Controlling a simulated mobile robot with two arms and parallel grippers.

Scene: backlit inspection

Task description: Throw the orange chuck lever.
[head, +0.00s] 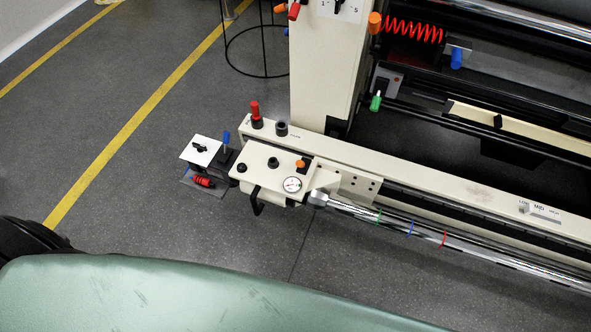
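A small orange knob or lever (300,163) stands on the cream control block (262,172), just above a round dial gauge (292,184). A chrome bar (400,222) runs right from a collar (318,198) at the block's right end. A larger orange handle (374,23) sits on the right side of the cream upright (325,70). Another orange piece (280,8) shows at the top edge. I cannot tell for sure which is the chuck lever. Neither gripper is in view.
A red knob (256,113) and a black knob (282,129) stand on the cream rail. A blue lever (226,142), a white plate (200,150) and a red part (204,181) are at its left end. Grey floor (130,180) is open left of the machine.

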